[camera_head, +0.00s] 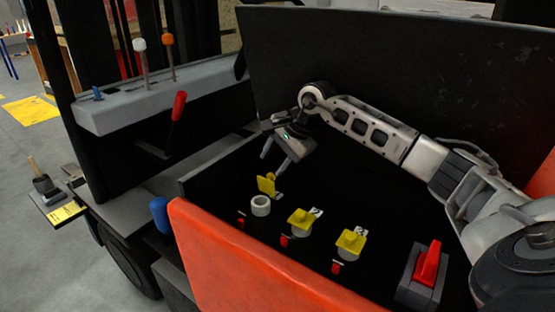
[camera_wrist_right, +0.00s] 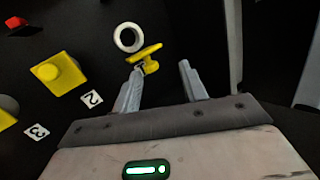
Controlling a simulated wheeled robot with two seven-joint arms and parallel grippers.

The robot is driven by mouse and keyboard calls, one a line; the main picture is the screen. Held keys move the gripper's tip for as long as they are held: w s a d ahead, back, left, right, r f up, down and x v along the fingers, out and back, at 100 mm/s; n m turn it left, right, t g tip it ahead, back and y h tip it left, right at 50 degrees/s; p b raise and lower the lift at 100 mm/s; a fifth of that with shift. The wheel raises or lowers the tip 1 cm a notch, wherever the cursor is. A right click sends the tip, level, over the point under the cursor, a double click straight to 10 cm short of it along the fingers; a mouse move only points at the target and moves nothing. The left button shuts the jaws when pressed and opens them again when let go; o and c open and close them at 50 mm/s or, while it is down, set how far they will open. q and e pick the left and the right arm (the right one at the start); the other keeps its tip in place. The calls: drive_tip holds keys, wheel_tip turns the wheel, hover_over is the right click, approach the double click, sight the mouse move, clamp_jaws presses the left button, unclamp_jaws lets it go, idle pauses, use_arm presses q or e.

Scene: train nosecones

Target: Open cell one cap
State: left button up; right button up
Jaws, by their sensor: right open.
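The cell one cap (camera_head: 266,184) is a yellow flap standing tilted up at the far side of a white ring (camera_head: 260,205), whose opening is uncovered. In the right wrist view the yellow cap (camera_wrist_right: 147,57) sits beside the white ring (camera_wrist_right: 129,37), close to the tip of one finger; I cannot tell whether they touch. My right gripper (camera_head: 277,158) is open and empty, just above and behind the cap. Its two fingers (camera_wrist_right: 161,68) are spread apart in the wrist view. My left gripper is not in view.
Yellow caps lie closed on cell two (camera_head: 301,218) and cell three (camera_head: 351,240). Small red pieces sit in front of the cells. A red switch (camera_head: 427,263) stands at the right. An orange-red panel (camera_head: 270,270) edges the front, and a black panel (camera_head: 400,60) rises behind.

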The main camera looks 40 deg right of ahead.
drive_tip(key=s+a+r+b, duration=0.2)
drive_tip(key=s+a+r, duration=0.6)
drive_tip(key=s, duration=0.3)
drive_tip(key=shift+r, duration=0.6)
